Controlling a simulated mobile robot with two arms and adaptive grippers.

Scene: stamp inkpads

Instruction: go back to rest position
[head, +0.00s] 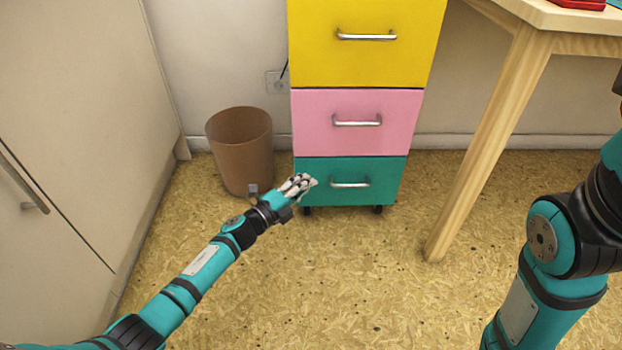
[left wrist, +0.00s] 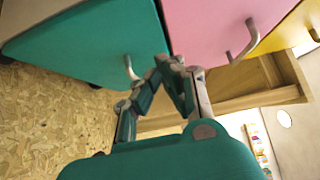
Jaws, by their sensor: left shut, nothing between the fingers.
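My left gripper (head: 305,183) is shut and empty in the head view, in front of the left side of the teal bottom drawer (head: 380,172). In the left wrist view my left gripper (left wrist: 170,62) shows its fingertips together, with the teal drawer (left wrist: 90,45) behind. I cannot tell from the pictures whether the fingertips touch the drawer front. My right arm shows at the right edge of the head view, but its gripper is out of the picture.
The drawer unit also has a pink drawer (head: 395,122) and a yellow drawer (head: 400,60), all closed. A brown bin (head: 240,150) stands left of it. A wooden table leg (head: 490,140) is on the right, a pale cabinet (head: 80,130) on the left. The floor in front is clear.

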